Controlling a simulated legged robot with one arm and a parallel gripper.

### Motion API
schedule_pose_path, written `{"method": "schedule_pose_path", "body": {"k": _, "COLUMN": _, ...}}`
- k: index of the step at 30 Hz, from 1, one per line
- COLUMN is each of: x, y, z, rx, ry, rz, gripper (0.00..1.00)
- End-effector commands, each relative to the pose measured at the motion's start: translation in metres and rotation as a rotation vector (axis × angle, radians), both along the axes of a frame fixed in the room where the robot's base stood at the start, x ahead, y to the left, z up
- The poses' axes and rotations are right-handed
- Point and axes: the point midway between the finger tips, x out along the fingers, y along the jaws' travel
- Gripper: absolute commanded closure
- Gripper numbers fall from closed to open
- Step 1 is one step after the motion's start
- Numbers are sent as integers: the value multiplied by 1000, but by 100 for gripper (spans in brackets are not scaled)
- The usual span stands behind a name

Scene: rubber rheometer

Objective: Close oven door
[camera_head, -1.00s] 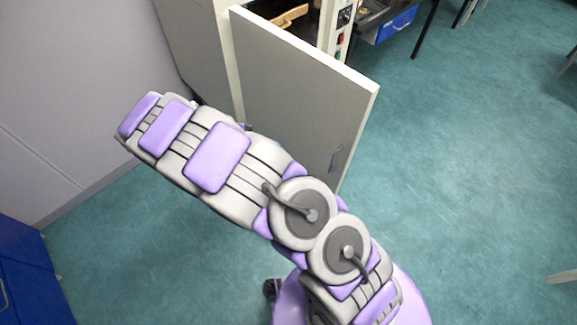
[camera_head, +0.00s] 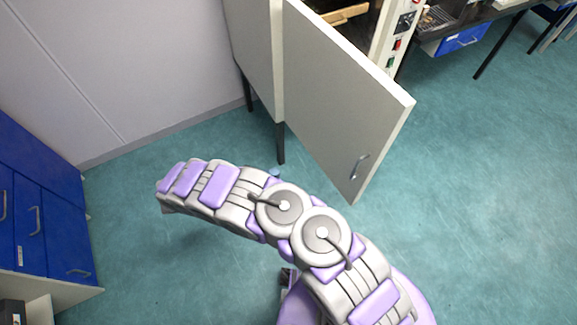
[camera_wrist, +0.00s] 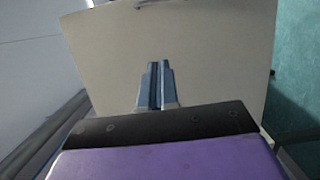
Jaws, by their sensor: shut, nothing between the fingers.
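The oven door (camera_head: 340,100) is a light grey panel standing open in the head view, swung out from the left front edge of the oven (camera_head: 400,35). Its metal handle (camera_head: 359,166) sits near the lower free corner. In the wrist view the door (camera_wrist: 200,50) fills the space ahead of my gripper (camera_wrist: 157,84). The two fingers are together with nothing between them and point at the door's broad face. I cannot tell whether the fingertips touch it. In the head view my arm hides the gripper.
Blue cabinets (camera_head: 40,190) stand at the left along a grey wall (camera_head: 100,70). A bench with a blue drawer (camera_head: 461,40) stands at the back right. Dark legs (camera_head: 281,143) support the oven. The green floor (camera_head: 490,200) is clear on the right.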

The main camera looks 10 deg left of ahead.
Motion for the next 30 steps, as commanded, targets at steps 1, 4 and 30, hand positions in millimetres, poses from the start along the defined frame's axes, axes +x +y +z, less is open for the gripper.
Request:
{"method": "schedule_pose_path", "body": {"k": 1, "x": 3, "y": -5, "z": 0, "rx": -1, "ry": 1, "rz": -2, "gripper": 100}}
{"method": "schedule_pose_path", "body": {"k": 4, "x": 8, "y": -15, "z": -1, "rx": -4, "ry": 2, "rz": -3, "gripper": 100}}
{"method": "schedule_pose_path", "body": {"k": 30, "x": 49, "y": -116, "z": -2, "rx": -8, "ry": 3, "rz": 0, "gripper": 100}}
